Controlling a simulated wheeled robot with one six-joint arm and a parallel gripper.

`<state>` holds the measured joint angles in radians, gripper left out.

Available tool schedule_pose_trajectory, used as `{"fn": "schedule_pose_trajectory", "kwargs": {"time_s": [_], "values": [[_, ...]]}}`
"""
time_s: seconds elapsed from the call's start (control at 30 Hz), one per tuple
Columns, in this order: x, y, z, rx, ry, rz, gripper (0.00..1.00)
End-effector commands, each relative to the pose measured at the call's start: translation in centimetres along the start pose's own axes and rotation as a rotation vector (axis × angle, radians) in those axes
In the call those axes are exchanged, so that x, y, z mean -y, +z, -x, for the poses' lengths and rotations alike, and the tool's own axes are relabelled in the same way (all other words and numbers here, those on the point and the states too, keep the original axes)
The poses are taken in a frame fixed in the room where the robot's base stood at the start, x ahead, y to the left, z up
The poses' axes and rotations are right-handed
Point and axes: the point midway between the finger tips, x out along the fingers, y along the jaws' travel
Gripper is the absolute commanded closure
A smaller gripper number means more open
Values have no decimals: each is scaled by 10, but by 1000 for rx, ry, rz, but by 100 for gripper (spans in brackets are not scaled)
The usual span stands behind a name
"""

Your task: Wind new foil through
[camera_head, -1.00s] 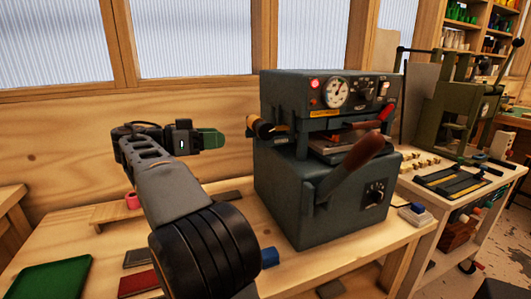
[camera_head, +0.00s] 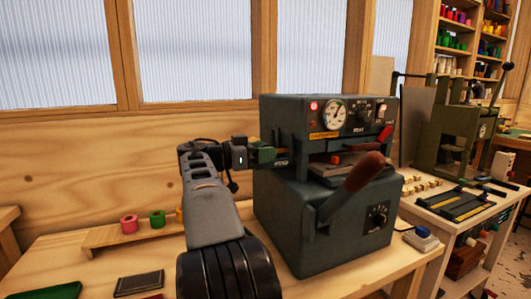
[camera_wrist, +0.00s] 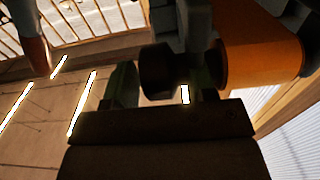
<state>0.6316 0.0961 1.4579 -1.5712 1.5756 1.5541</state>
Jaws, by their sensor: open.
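The dark grey-green foil press (camera_head: 325,190) stands on the wooden bench, with a gauge, a red lamp and a red-brown lever on its front. My gripper (camera_head: 264,153), with green fingers, is at the press's upper left side. In the wrist view, a dark round knob or roll end (camera_wrist: 157,72) lies between or just beyond the open fingers; I cannot tell whether they touch it. An orange foil roll (camera_wrist: 262,62) is right of it. Small spools, pink (camera_head: 129,224), green (camera_head: 157,219) and partly hidden orange (camera_head: 180,216), sit on a low wooden rack (camera_head: 108,238).
A green tray (camera_head: 50,290) and a dark plate (camera_head: 139,283) lie at the front left of the bench. Right of the press, a second bench holds another press (camera_head: 447,130) and small brass pieces. A wooden wall with windows is close behind.

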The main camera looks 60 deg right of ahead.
Motion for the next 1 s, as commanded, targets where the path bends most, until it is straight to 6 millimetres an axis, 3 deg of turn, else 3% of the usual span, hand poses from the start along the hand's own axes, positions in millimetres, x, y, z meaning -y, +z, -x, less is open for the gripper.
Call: {"fn": "schedule_pose_trajectory", "kwargs": {"time_s": [0.4, 0.9, 1.0], "values": [[0, 0, -6, 0, -1, 0, 49], [0, 0, -6, 0, 0, 0, 96], [0, 0, -6, 1, 0, 0, 98]]}}
